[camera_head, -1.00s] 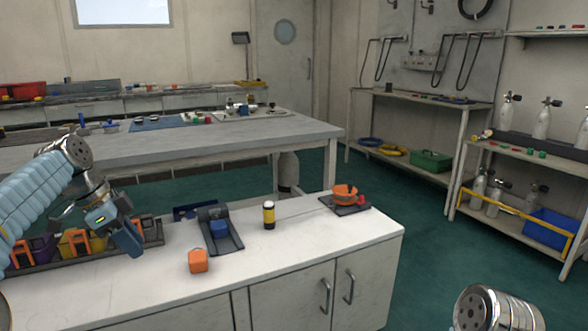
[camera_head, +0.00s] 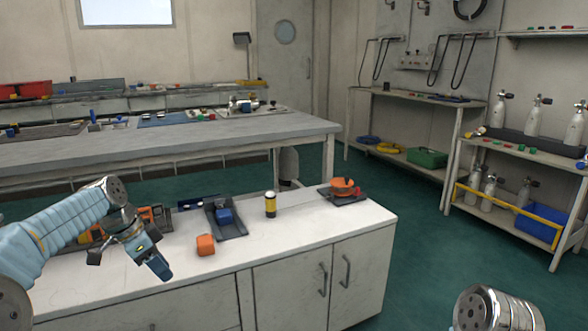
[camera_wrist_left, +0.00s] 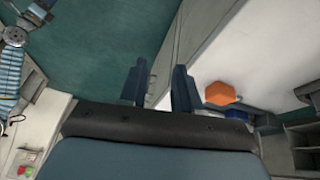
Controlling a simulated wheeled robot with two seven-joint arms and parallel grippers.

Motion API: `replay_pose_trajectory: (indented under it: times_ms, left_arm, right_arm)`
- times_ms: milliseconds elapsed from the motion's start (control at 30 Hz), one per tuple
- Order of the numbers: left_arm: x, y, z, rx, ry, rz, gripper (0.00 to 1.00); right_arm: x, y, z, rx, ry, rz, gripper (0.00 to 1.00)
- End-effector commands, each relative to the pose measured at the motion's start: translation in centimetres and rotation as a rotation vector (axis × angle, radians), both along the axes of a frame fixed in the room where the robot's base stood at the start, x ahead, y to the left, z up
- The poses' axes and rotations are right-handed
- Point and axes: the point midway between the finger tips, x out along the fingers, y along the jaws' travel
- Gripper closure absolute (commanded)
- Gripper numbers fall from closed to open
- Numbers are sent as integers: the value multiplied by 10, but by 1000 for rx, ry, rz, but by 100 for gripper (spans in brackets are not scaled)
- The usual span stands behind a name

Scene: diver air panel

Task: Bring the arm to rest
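My left arm (camera_head: 65,222) comes in from the left, bent over the left part of the white counter (camera_head: 290,232). Its gripper (camera_head: 157,266) points down in front of the counter's left part, left of the orange block (camera_head: 205,245). In the left wrist view its two fingers (camera_wrist_left: 158,86) stand apart with nothing between them, and the floor and counter side show past them. The orange block also shows there (camera_wrist_left: 220,93), to the right of the fingers and apart from them. Of my right arm only a metal link (camera_head: 495,310) shows at the bottom right; its gripper is out of view.
On the counter stand a dark cradle with a blue block (camera_head: 224,215), a black and yellow cylinder (camera_head: 270,204) and an orange bowl-like part (camera_head: 343,187) on a dark plate. A rack with orange parts (camera_head: 155,215) is partly behind my left arm. Green floor is open at the right.

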Motion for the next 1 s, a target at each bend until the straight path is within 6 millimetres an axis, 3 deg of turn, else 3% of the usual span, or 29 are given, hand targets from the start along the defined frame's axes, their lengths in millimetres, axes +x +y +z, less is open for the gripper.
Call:
replay_pose_trajectory:
  times_ms: [167, 267, 433, 567, 700, 800, 900, 1000]
  left_arm:
    - [9, -25, -67, -22, 57, 98, 68]
    - [7, -46, -119, -38, 101, 181, 68]
    - [-23, -95, -232, -69, 204, 382, 68]
    - [-73, -131, -310, -88, 286, 555, 68]
    - [-149, -164, -371, -101, 372, 746, 68]
    - [-201, -178, -395, -106, 421, 866, 68]
    - [-240, -186, -405, -110, 454, 958, 68]
    - [-263, -189, -408, -112, 470, 1014, 68]
  right_arm:
    - [0, 0, 0, 0, 0, 0, 57]
    - [0, 0, 0, 0, 0, 0, 57]
    - [0, 0, 0, 0, 0, 0, 57]
    - [0, 0, 0, 0, 0, 0, 57]
    - [0, 0, 0, 0, 0, 0, 57]
    - [0, 0, 0, 0, 0, 0, 57]
    - [0, 0, 0, 0, 0, 0, 57]
    - [0, 0, 0, 0, 0, 0, 57]
